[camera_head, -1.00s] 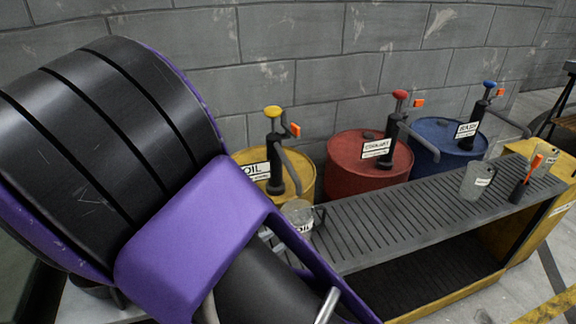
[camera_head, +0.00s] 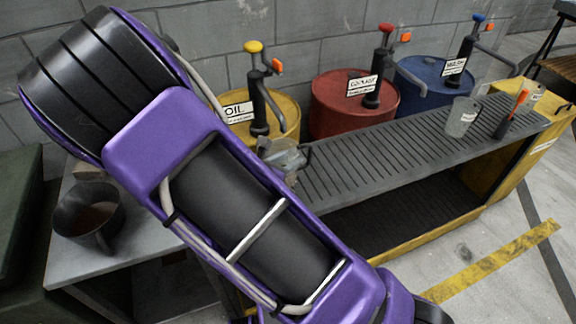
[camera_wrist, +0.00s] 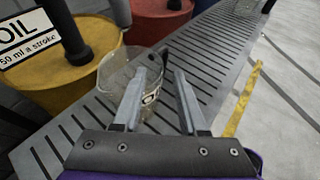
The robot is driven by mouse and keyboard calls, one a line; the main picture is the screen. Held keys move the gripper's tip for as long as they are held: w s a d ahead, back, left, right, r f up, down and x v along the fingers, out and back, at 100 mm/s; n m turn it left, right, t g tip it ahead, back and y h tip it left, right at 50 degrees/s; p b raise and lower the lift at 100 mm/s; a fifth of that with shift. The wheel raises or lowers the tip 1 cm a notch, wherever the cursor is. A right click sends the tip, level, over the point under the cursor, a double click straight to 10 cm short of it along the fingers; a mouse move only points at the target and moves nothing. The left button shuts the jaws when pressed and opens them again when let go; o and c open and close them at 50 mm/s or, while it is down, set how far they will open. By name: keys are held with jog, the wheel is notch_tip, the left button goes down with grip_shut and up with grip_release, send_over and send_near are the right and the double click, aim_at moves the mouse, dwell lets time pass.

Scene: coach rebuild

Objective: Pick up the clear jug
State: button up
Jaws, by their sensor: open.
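A clear jug (camera_wrist: 112,78) with a white label stands at the near end of the slatted grey rack, in front of the yellow drum. My gripper (camera_wrist: 161,74) is open, with its fingers pointing toward the jug. In the wrist view the left finger overlaps the jug, and part of its label shows between the fingers. I cannot tell whether they touch. In the head view the fingers and jug overlap beside the yellow drum and are hard to separate. A second clear labelled jug (camera_head: 460,118) stands farther along the rack.
The rack (camera_head: 385,165) runs past a yellow drum (camera_head: 288,117), a red drum (camera_head: 330,100) and a blue drum (camera_head: 415,72), each with a pump. A black item with an orange top (camera_head: 508,120) stands near the far jug. A dark pot (camera_head: 75,222) sits on the left table.

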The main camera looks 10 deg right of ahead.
jog(key=x, duration=0.3)
jog(key=shift+w+d+f, duration=0.1)
jog(key=shift+c, duration=0.4)
grip_shut()
dwell(1.0)
